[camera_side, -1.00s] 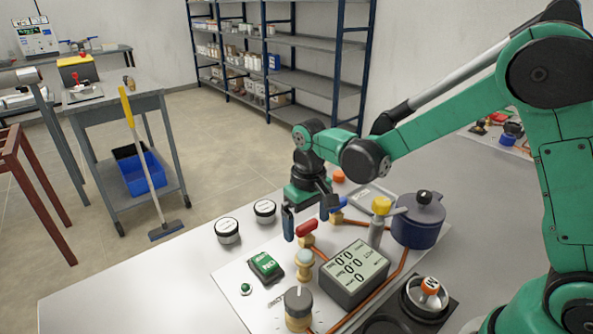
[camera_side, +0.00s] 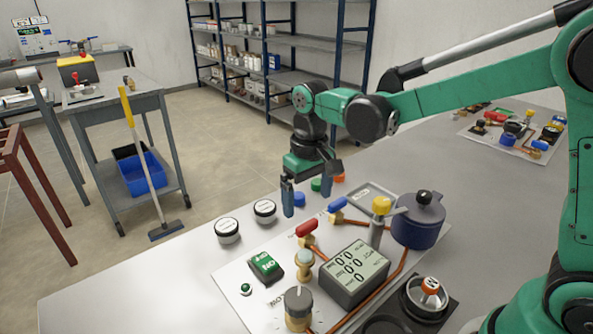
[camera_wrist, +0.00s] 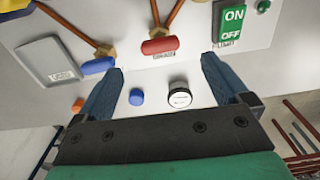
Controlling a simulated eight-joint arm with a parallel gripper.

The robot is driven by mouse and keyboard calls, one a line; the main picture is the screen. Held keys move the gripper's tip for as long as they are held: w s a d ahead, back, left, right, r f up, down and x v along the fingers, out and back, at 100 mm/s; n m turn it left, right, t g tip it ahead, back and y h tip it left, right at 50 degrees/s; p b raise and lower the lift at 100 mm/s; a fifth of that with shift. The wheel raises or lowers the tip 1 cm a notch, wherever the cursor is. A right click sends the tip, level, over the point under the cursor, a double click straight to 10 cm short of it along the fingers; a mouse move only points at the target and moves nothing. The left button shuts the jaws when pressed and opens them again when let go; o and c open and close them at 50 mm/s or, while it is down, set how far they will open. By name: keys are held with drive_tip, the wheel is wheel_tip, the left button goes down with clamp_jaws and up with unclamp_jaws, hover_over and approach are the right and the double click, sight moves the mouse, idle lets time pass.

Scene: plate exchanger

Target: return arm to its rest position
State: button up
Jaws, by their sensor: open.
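My gripper (camera_side: 309,190) is open and empty, above the far edge of the table's plate exchanger panel. In the wrist view my gripper (camera_wrist: 163,72) has its two blue fingers spread wide with nothing between the tips. The red-handled valve (camera_side: 306,228) and blue-handled valve (camera_side: 337,205) are just below and nearer than the fingers in the side view. In the wrist view, the red handle (camera_wrist: 160,45) lies beyond the tips and the blue handle (camera_wrist: 99,65) is near the left one. My fingers appear clear of both.
A display box (camera_side: 353,274), yellow-topped valve (camera_side: 381,207), dark blue pot (camera_side: 418,228) and green switch (camera_side: 265,266) occupy the panel. A second panel (camera_side: 512,143) lies behind.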

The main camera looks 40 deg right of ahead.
drive_tip(key=s+d+r+t, duration=0.3)
drive_tip(key=s+r+t, duration=0.1)
drive_tip(key=s+t, duration=0.3)
drive_tip(key=shift+s, duration=1.05)
